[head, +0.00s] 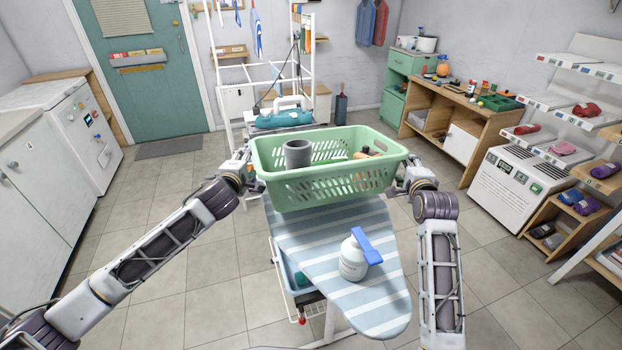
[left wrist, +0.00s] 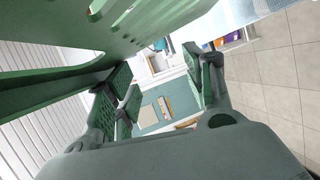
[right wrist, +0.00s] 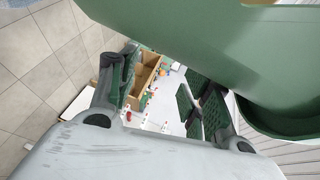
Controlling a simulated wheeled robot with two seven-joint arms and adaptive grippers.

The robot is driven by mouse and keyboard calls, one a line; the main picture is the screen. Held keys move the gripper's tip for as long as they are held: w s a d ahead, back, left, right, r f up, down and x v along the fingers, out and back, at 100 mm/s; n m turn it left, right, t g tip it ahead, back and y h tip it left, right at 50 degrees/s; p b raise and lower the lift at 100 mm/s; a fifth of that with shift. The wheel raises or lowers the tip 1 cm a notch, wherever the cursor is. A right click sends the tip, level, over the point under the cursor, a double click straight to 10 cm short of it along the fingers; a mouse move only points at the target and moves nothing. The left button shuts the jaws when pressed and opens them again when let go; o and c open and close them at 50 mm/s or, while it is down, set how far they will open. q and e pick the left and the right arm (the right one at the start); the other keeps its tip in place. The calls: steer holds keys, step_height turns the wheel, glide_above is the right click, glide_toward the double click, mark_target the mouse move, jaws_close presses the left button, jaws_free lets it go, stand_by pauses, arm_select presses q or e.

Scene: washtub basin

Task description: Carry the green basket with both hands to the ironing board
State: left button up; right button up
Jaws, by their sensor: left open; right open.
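The green basket (head: 325,187) is upright over the far part of the striped ironing board (head: 310,262). It seems to rest on the board, but its underside is hidden. A grey cup (head: 298,153) and some small items lie in it. My left gripper (head: 246,168) is open at the basket's left end, and the basket wall fills the upper left of the left wrist view (left wrist: 70,65). My right gripper (head: 408,183) is open at the right end, with the basket close by in the right wrist view (right wrist: 210,40). Neither gripper's fingers close on the rim.
A white bottle with a blue top (head: 353,258) stands on the near part of the board. A white rack (head: 262,60) with a teal iron (head: 284,117) is behind the basket. Shelves (head: 590,110) line the right; the tiled floor is open on both sides.

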arm_select(q)
steer(key=shift+s+d+f+b, duration=0.1)
steer(key=shift+d+f+b, duration=0.15)
steer(key=shift+f+b, duration=0.9)
steer(key=shift+s+d+f+b, duration=0.1)
steer(key=shift+d+f+b, duration=0.15)
steer(key=shift+f+b, duration=0.85)
arm_select(e)
steer(key=shift+a+f, duration=0.2)
steer(key=shift+f, duration=0.55)
steer(key=shift+a+f, duration=0.25)
steer(key=shift+f, duration=0.55)
steer(key=shift+a+f, duration=0.2)
steer(key=shift+f, duration=0.55)
arm_select(q)
steer(key=shift+w+a+r, duration=0.1)
steer(key=shift+a, duration=0.1)
arm_select(e)
steer(key=shift+d, duration=0.15)
arm_select(q)
steer(key=shift+a, duration=2.15)
arm_select(e)
steer(key=shift+d+r, duration=0.15)
steer(key=shift+d, duration=0.85)
steer(key=shift+d+r, duration=0.1)
steer(key=shift+d, duration=1)
